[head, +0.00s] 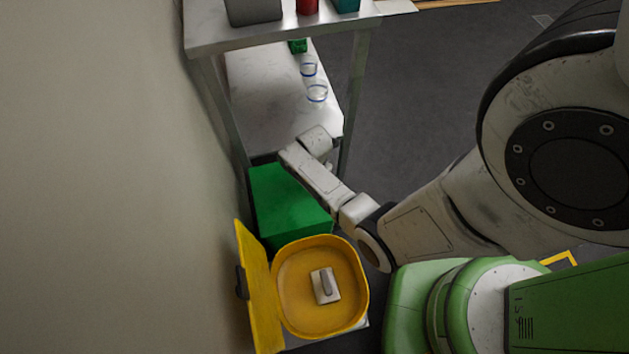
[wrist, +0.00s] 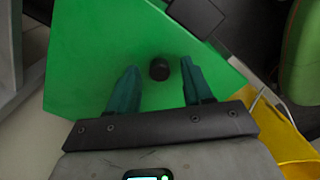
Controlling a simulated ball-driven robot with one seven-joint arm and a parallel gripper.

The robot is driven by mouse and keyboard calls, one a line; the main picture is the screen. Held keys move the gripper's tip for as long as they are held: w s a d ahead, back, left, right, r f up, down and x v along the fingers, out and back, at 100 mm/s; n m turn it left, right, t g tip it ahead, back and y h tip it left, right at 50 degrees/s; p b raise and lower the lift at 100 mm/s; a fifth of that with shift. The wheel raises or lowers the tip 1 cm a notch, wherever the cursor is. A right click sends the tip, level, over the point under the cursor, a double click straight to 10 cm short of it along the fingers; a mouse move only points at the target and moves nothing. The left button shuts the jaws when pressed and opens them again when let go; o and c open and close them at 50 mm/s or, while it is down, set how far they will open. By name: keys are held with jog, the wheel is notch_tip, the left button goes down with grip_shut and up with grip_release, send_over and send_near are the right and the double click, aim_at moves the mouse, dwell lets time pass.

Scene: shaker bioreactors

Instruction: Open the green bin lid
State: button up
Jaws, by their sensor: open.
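The green bin (head: 290,205) stands against the wall beyond the yellow bin, and its flat green lid looks shut. In the wrist view the green lid (wrist: 95,50) fills most of the picture. A small round black knob (wrist: 159,70) sits on it. My gripper (wrist: 159,67) is open, with one teal finger on each side of the knob. A gap shows between the knob and each finger, and I cannot tell the height above the lid. In the head view my forearm reaches over the bin's right side and the fingers are hidden.
A yellow bin (head: 352,300) stands open in front of the green bin, its lid (head: 258,285) raised on the left and a small grey-white object (head: 326,286) inside. A metal shelf unit (head: 270,100) stands behind. The wall (head: 100,180) is close on the left.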

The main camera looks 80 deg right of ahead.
jog(key=shift+c, duration=0.5)
grip_shut()
